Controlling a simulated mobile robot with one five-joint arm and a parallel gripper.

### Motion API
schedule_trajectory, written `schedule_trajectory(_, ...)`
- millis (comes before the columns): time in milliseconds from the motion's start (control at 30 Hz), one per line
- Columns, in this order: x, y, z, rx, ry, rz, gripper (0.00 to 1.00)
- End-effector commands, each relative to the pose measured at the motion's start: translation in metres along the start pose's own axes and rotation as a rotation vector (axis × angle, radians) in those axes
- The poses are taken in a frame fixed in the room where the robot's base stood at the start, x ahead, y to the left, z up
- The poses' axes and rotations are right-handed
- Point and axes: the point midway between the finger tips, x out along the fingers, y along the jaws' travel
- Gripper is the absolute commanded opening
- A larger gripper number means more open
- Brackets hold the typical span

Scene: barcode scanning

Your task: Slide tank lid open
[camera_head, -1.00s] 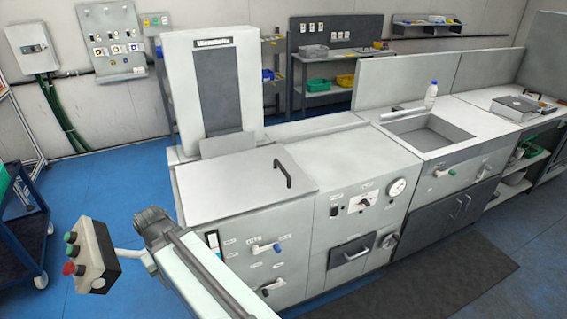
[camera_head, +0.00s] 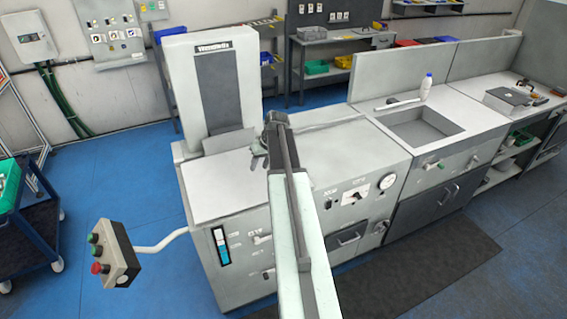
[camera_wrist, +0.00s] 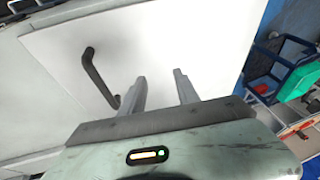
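The tank lid (camera_head: 222,186) is a flat pale panel on top of the left machine, and it looks closed. It also fills much of the wrist view (camera_wrist: 190,40). Its black bar handle (camera_wrist: 97,77) stands up from it in the wrist view, left of my gripper (camera_wrist: 159,77). The two fingers are apart with nothing between them, and the left finger is close to the handle's lower end. I cannot tell if they touch. In the head view my gripper (camera_head: 260,155) is over the lid's right edge, and my arm hides the handle.
A tall white column (camera_head: 215,90) stands behind the lid. A counter with a pressure gauge (camera_head: 387,182) and a sink (camera_head: 425,128) lies to the right. A button box (camera_head: 115,255) juts out at the front left. A blue cart (camera_head: 35,220) stands at the left.

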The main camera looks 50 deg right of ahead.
Motion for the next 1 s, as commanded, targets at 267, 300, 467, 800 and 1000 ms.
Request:
schedule_trajectory(267,-0.029,0.126,-0.008,0.077,0.094,0.012,0.38)
schedule_trajectory(300,-0.030,0.127,-0.007,0.078,0.095,0.012,0.38)
schedule_trajectory(467,-0.023,0.127,-0.007,0.077,0.094,0.012,0.38)
schedule_trajectory(800,0.035,0.129,-0.010,0.077,0.093,0.013,0.38)
schedule_trajectory(1000,0.051,0.128,-0.013,0.077,0.093,0.013,0.38)
